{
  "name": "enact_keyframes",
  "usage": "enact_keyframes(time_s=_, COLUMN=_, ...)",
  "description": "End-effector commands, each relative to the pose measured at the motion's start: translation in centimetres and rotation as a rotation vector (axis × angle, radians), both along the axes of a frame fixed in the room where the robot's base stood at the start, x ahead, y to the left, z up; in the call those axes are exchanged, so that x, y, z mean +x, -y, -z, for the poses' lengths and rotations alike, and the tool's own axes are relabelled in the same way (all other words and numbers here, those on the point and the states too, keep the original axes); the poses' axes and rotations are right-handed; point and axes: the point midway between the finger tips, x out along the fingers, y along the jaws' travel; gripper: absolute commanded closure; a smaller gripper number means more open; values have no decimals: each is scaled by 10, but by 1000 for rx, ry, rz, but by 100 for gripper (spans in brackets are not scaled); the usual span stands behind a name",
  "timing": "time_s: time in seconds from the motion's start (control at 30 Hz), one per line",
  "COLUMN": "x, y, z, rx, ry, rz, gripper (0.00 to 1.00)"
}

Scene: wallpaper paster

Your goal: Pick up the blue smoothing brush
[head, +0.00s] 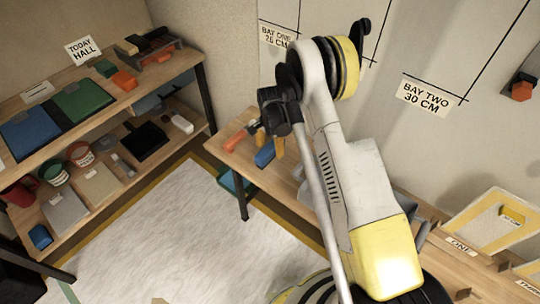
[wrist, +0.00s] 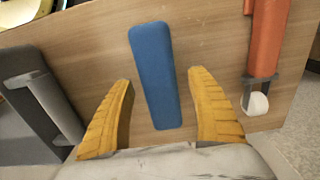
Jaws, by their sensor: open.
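The blue smoothing brush (wrist: 154,75) lies on a wooden bench top, long and narrow, upright in the wrist view. My gripper (wrist: 160,95) is open, with one yellow finger on each side of the brush's lower part. Bare wood shows between the brush and each finger, and I cannot tell the gripper's height above the bench. In the head view the brush (head: 265,155) shows as a small blue piece beside my yellow fingers (head: 266,146), partly hidden by my arm.
An orange-handled tool (wrist: 265,45) lies right of the brush, and a dark grey tool with a light bar (wrist: 42,95) lies left. The bench (head: 225,150) edge is near. Shelves (head: 100,115) with folders, tubs and tools stand at the left.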

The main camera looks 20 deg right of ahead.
Motion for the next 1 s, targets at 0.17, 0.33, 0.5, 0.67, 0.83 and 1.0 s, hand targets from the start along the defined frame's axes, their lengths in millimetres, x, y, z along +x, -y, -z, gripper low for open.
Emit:
enact_keyframes(time_s=0.17, x=0, y=0, z=-2, rx=0, ry=0, rz=0, gripper=47)
enact_keyframes(time_s=0.33, x=0, y=0, z=-2, rx=0, ry=0, rz=0, gripper=99)
enact_keyframes(time_s=0.5, x=0, y=0, z=-2, rx=0, ry=0, rz=0, gripper=100)
enact_keyframes(time_s=0.67, x=0, y=0, z=-2, rx=0, ry=0, rz=0, gripper=100)
enact_keyframes(time_s=0.83, x=0, y=0, z=-9, rx=0, ry=0, rz=0, gripper=100)
enact_keyframes(time_s=1.0, x=0, y=0, z=-32, rx=0, ry=0, rz=0, gripper=100)
